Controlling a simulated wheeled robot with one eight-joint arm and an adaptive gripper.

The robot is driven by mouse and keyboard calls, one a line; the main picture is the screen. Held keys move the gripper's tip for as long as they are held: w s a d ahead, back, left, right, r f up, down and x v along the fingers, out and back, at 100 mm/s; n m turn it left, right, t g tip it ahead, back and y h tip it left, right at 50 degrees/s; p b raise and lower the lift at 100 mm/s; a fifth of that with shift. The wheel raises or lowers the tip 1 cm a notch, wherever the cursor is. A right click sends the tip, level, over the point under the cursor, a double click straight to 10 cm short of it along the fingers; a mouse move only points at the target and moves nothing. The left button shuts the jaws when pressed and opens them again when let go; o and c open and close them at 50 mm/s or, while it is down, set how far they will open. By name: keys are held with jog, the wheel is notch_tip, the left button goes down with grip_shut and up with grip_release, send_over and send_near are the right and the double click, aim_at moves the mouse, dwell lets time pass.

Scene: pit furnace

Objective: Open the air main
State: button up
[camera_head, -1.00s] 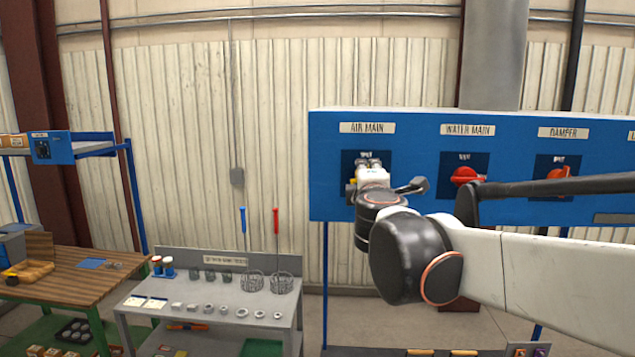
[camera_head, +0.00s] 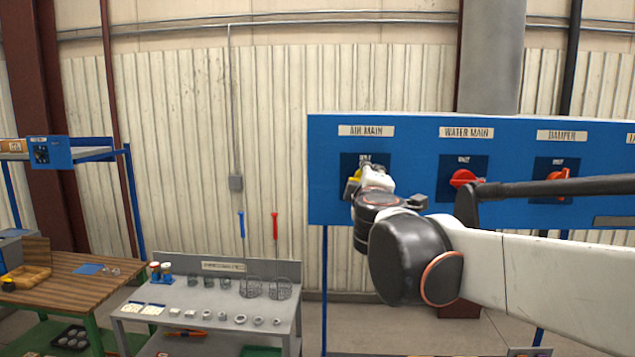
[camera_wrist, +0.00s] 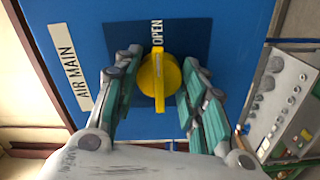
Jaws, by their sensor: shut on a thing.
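The air main valve is a round yellow knob with a long bar handle (camera_wrist: 158,80) on a dark plate (camera_wrist: 185,45). In the wrist view the bar lies in line with the OPEN mark (camera_wrist: 157,32) and its end is close below that mark. My gripper (camera_wrist: 160,95) has its teal-padded fingers on both sides of the knob and is shut on it. In the head view my gripper (camera_head: 366,178) is at the plate under the AIR MAIN label (camera_head: 366,131) and hides most of the knob.
Right of it on the blue panel (camera_head: 415,135) are a red water main knob (camera_head: 463,179) and an orange-red damper knob (camera_head: 558,181). My arm crosses in front of the panel's lower right. A grey table (camera_head: 285,313) with small parts stands lower left.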

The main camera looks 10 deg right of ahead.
jog(key=o, duration=1.1)
jog(key=v, duration=1.2)
